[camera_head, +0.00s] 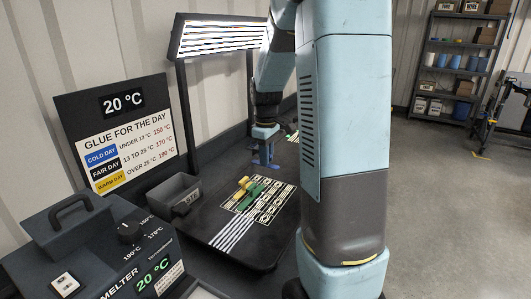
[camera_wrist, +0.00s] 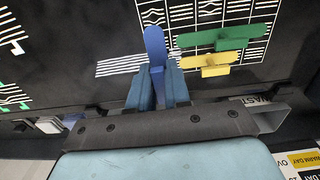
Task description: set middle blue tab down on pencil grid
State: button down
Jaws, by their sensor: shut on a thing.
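My gripper (camera_head: 264,157) hangs over the far part of the dark bench panel. In the wrist view its two fingers (camera_wrist: 157,88) are closed on a blue tab (camera_wrist: 154,44), whose rounded end points away from the wrist. In the head view the tab is hard to tell from the blue fingers. A pale-lined grid with boxed cells (camera_head: 273,207) is printed on the panel, nearer the camera than my gripper. I cannot tell for certain which printed area is the pencil grid. A green tab (camera_wrist: 225,38) and a yellow tab (camera_wrist: 210,63) lie beside the held tab's area.
White stripes (camera_head: 236,232) run along the panel's near part. A grey waste bin (camera_head: 175,194) stands left of it. The melter (camera_head: 100,250) is at the lower left. A lit striped lamp panel (camera_head: 218,37) stands on posts above. A sign (camera_head: 117,130) reads 20 °C.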

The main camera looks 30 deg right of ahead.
aim_at(268, 182)
jog(key=shift+d+f, duration=0.25)
jog(key=shift+f, duration=2.6)
jog(key=shift+s, duration=0.2)
jog(key=shift+f, duration=0.4)
jog(key=c, duration=1)
grip_release()
